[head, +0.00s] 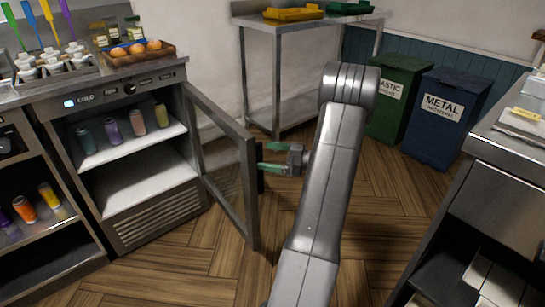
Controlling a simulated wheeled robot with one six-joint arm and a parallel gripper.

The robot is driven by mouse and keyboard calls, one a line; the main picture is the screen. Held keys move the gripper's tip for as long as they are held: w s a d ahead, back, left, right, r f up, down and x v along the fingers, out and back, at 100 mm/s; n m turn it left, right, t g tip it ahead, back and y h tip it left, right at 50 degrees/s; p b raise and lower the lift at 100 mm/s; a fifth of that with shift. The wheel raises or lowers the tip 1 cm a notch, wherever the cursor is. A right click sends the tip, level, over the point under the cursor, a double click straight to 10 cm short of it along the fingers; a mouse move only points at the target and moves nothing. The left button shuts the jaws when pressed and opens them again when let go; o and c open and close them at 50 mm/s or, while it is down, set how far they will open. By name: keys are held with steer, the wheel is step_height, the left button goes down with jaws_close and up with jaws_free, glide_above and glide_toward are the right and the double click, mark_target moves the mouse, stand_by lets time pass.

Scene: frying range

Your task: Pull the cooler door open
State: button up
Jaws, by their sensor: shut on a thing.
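The cooler (139,228) stands at the left with a "COLD" display on its top panel. Its door (225,195) is swung well open to the right, showing a dark frame around a see-through panel. Several colored bottles stand on the cooler's upper shelf (150,142). My gripper (264,168), with green fingers, is at the outer edge of the door, shut on the dark door handle (260,180). The handle is partly hidden by the door edge and the fingers.
A steel table (290,27) with yellow and green trays stands behind. A green bin (398,105) and a blue metal bin (447,118) are at the back right. A counter (510,195) is at the right. Wooden floor lies clear around the door.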

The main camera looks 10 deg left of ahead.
steer(key=shift+w+d+r, duration=0.15)
steer(key=shift+r, duration=0.05)
steer(key=shift+c, duration=0.9)
steer(key=shift+d, duration=0.2)
steer(key=shift+c, duration=0.5)
steer(key=shift+d+p, duration=0.35)
steer(key=shift+d, duration=0.8)
steer(key=c, duration=0.5)
steer(key=d, duration=0.3)
steer(key=s+d+p, duration=0.1)
steer(key=d, duration=0.3)
steer(key=s+d, duration=0.1)
steer(key=d, duration=0.3)
steer(key=shift+f+p, duration=0.2)
steer(key=shift+p, duration=0.2)
steer(key=shift+c, duration=0.2)
steer(key=shift+a, duration=0.1)
steer(key=a+b, duration=0.1)
steer(key=a, duration=0.6)
steer(key=shift+w, duration=0.45)
